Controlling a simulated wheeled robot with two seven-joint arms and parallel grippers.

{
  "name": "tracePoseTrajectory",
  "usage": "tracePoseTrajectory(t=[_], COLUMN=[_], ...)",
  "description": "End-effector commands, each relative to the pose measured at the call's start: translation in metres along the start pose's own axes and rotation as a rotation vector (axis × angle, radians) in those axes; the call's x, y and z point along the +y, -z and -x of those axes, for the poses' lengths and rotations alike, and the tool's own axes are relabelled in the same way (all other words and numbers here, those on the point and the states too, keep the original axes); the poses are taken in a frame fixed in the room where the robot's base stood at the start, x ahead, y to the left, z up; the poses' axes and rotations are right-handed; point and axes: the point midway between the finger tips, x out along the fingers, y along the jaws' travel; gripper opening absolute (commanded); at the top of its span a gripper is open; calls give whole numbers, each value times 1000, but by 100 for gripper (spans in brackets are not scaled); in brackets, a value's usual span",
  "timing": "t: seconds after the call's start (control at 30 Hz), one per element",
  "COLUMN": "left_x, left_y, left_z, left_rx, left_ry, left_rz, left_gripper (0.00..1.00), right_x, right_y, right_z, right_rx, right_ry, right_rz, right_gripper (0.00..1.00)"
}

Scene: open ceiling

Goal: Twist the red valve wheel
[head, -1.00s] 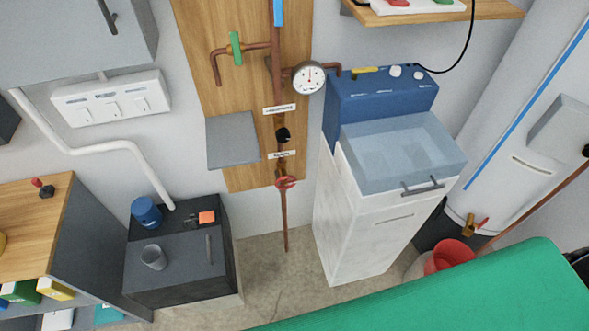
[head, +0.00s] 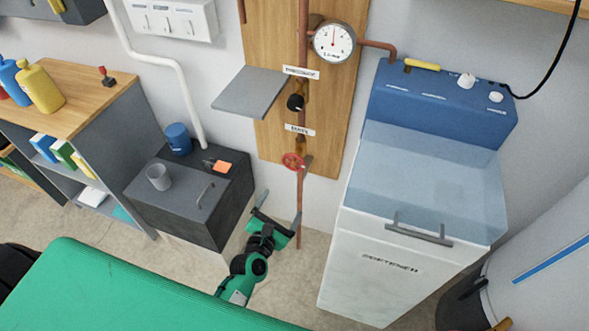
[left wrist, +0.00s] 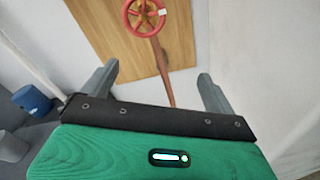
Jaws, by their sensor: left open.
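The red valve wheel (head: 292,161) sits on the copper pipe in front of the wooden board, below a small label. In the left wrist view the wheel (left wrist: 144,16) shows at the top edge, partly cut off, beyond my fingers. My left gripper (head: 279,212) is open and empty, below and a little left of the wheel, apart from it. Its two spread fingers also show in the left wrist view (left wrist: 155,88), with the pipe (left wrist: 163,72) running down between them. My right gripper is not in view.
A black knob (head: 295,102) and a gauge (head: 334,42) are above the wheel. A grey shelf plate (head: 249,91) juts out at upper left. A dark cabinet (head: 214,213) stands at left, and the white softener (head: 372,262) with a blue top stands close at right.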

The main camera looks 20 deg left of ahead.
Motion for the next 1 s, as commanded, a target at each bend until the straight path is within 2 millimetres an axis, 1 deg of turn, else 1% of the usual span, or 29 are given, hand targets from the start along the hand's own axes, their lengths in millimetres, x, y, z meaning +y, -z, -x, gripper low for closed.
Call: tracePoseTrajectory(t=[0.03,0.13,0.2,0.27,0.37,0.63,0.9,1.0], left_x=[8,20,24,26,28,31,34,35], left_y=[-10,-27,-34,-37,-39,-42,-46,-46], left_z=[-1,-1,-2,-4,-14,-57,-103,-117], left_rx=[-31,-71,-86,-91,-93,-91,-91,-90], left_ry=[-26,-53,-62,-65,-66,-65,-65,-64], left_rz=[75,183,222,238,240,236,235,235], left_gripper=[91,91,91,91,91,91,91,91], right_x=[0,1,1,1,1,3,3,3], right_y=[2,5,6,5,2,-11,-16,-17], right_z=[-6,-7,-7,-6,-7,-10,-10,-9], right_rx=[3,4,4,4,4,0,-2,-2], right_ry=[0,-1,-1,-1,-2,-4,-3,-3], right_rz=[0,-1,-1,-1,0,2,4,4], right_gripper=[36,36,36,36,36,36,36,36])
